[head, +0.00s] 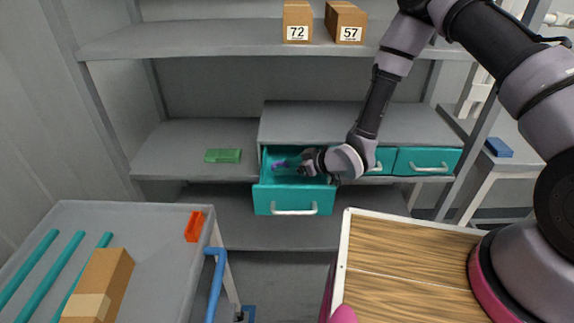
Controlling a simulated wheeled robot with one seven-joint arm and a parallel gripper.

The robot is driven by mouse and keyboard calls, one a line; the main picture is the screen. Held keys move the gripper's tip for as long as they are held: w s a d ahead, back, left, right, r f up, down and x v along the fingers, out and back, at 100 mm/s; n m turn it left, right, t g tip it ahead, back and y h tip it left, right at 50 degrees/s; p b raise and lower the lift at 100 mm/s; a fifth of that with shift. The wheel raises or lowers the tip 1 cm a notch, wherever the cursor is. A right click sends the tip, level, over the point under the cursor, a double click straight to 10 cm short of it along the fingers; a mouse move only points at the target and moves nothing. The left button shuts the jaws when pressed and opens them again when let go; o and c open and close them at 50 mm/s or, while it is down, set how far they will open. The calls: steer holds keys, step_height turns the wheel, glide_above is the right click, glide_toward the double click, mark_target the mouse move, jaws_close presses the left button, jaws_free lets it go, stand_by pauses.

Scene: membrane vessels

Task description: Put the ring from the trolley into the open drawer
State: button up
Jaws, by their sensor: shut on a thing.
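The open teal drawer (263,200) is pulled out of the grey unit on the shelf, with its white handle facing me. My gripper (293,164) reaches in over the drawer from the right, and its fingers are small in this view. It is shut on a small purple thing (279,163), which I take to be the ring. Its full shape is too small and partly hidden to make out. It shows inside the drawer's outline; I cannot tell whether it touches the bottom. The grey trolley (150,222) stands at the lower left, with no ring seen on it.
The trolley carries teal bars (50,268), a cardboard box (103,280) and an orange-red block (194,226). A green block (222,156) lies left of the drawer unit. Closed teal drawers (424,162) are at right. Boxes marked 72 (297,22) and 57 (346,22) stand above.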

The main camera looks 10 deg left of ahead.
steer(key=shift+f, duration=0.3)
steer(key=o, duration=1.3)
steer(key=shift+r, duration=0.2)
steer(key=v, duration=1.2)
steer(key=shift+r, duration=0.4)
steer(key=shift+w+d, duration=0.1)
steer(key=shift+w, duration=0.05)
